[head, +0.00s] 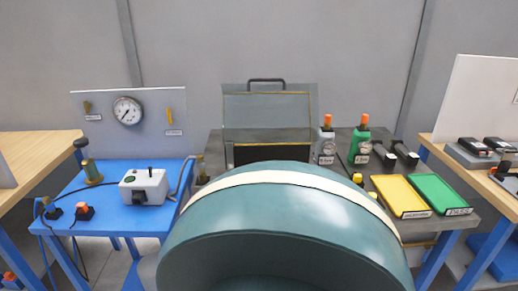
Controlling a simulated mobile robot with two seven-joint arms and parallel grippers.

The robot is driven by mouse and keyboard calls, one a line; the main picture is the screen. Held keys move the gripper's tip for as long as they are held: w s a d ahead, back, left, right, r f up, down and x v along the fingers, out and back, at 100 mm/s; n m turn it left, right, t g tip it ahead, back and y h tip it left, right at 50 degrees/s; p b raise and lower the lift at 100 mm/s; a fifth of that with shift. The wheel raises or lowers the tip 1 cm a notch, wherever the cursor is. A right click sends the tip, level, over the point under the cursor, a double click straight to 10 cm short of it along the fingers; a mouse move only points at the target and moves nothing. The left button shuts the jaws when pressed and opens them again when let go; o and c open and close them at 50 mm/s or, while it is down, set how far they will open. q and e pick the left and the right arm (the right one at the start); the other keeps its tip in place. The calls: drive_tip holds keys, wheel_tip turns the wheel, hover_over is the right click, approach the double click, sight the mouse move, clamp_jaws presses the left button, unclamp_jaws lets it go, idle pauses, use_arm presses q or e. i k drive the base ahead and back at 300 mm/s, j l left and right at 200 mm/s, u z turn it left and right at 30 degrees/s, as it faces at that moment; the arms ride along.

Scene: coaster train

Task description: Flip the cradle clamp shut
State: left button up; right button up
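No cradle clamp can be made out in the head view. A large teal rounded body with a cream stripe (290,215) fills the lower middle and hides part of the benches behind it. Neither of my grippers is in view.
A blue bench (110,212) at left holds a white switch box (144,186), a brass fitting (92,172) and a gauge panel (127,112). A dark bench behind carries an open toolbox (270,118), bottles (360,142), a yellow tray (399,196) and a green tray (440,193).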

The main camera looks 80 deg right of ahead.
sight(230, 144)
drive_tip(key=z, duration=2.55)
